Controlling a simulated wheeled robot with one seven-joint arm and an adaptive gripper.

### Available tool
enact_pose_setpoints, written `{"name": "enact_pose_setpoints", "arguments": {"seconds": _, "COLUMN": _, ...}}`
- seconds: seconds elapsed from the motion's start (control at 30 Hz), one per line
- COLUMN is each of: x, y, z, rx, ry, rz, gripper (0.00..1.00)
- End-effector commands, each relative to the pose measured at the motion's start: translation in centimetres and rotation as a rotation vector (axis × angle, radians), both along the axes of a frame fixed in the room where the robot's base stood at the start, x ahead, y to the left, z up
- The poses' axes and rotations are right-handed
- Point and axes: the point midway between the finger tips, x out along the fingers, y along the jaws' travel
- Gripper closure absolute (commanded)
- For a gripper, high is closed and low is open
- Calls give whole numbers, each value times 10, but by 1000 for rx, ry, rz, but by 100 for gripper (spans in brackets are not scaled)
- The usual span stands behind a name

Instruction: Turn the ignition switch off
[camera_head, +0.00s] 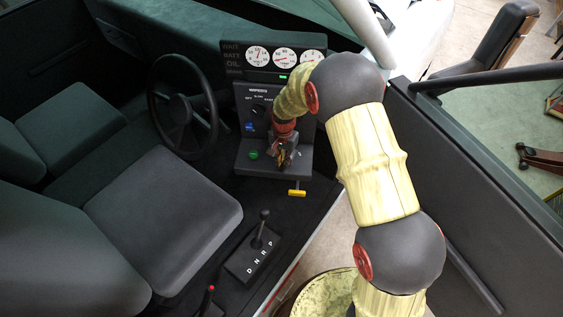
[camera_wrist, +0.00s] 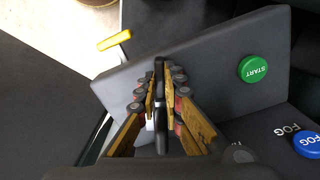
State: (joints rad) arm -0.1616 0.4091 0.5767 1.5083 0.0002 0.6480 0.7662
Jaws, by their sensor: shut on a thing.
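My gripper (camera_head: 283,157) is over the lower ledge of the dash console, right of the round green START button (camera_head: 253,154). In the wrist view its fingers (camera_wrist: 161,92) are closed around a thin black upright piece (camera_wrist: 160,72), which seems to be the ignition switch. No lettering beside it can be read, so its position cannot be told. The fingers hide most of it. The green START button (camera_wrist: 252,69) shows to the right in the wrist view.
A blue FOG button (camera_wrist: 306,145) and a dial (camera_head: 258,109) are on the panel behind. A yellow handle (camera_head: 297,192) sticks out below the ledge. The steering wheel (camera_head: 178,125) is left, the gear lever (camera_head: 264,222) below and the dark door (camera_head: 450,190) right.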

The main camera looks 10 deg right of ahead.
Motion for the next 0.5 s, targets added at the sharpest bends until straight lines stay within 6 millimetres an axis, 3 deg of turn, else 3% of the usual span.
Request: {"name": "enact_pose_setpoints", "arguments": {"seconds": 0.5, "x": -5, "y": -11, "z": 0, "rx": 0, "ry": -4, "rz": 240, "gripper": 100}}
